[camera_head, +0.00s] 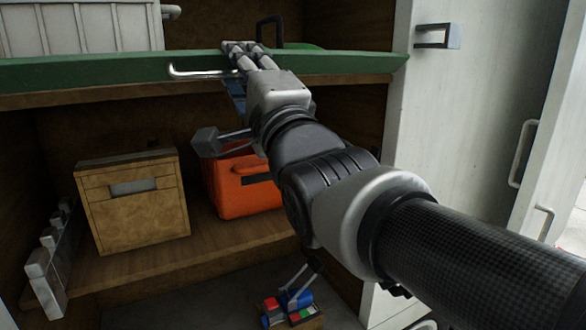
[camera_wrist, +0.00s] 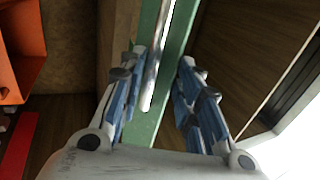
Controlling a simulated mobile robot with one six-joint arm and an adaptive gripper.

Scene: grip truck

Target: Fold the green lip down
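The green lip (camera_head: 100,69) runs along the front edge of the upper shelf and stands upright. A bent silver handle (camera_head: 203,73) is fixed on its front face. In the wrist view my gripper (camera_wrist: 161,62) is open, with blue-padded fingers apart. The green lip (camera_wrist: 178,45) and the silver handle (camera_wrist: 153,75) show between the fingers. I cannot tell whether either finger touches them. The handle's right end is hidden behind my gripper in the head view.
Below the lip, a wooden box (camera_head: 135,205) and an orange case (camera_head: 235,190) stand on the lower shelf. A white door (camera_head: 470,130) is at the right. A white crate (camera_head: 80,27) and a dark-handled item (camera_head: 270,30) are on the upper shelf.

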